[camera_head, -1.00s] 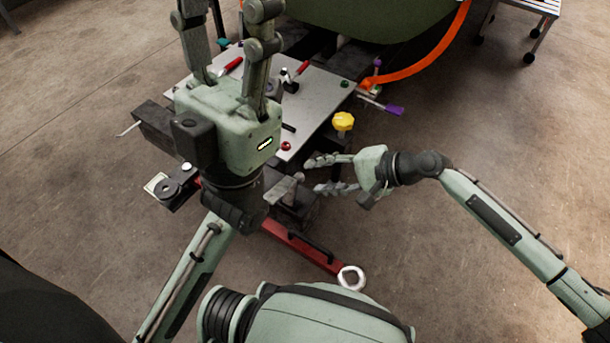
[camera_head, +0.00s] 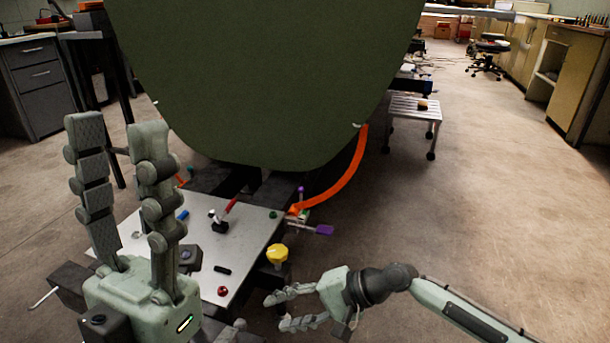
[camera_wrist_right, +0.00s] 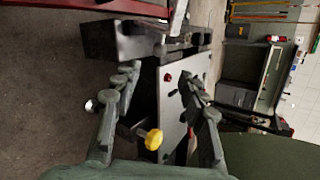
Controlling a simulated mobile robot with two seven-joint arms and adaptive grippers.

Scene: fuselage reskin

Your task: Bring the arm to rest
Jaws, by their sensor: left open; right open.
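My left gripper (camera_head: 118,135) stands at the lower left in the head view, fingers pointing up, apart and empty. It is in front of the metal work plate (camera_head: 250,235) and hides part of it. My right gripper (camera_head: 272,311) is at the bottom middle, to the right of the plate's near edge, with its fingers apart pointing left and nothing between them. In the right wrist view its two fingers (camera_wrist_right: 160,108) are spread, with the plate (camera_wrist_right: 185,125) beyond them.
A yellow knob (camera_head: 277,254) stands close beyond my right gripper. A red-handled clamp (camera_head: 225,216) and small parts lie on the plate. Floor at the right is clear, before a step stool (camera_head: 413,108).

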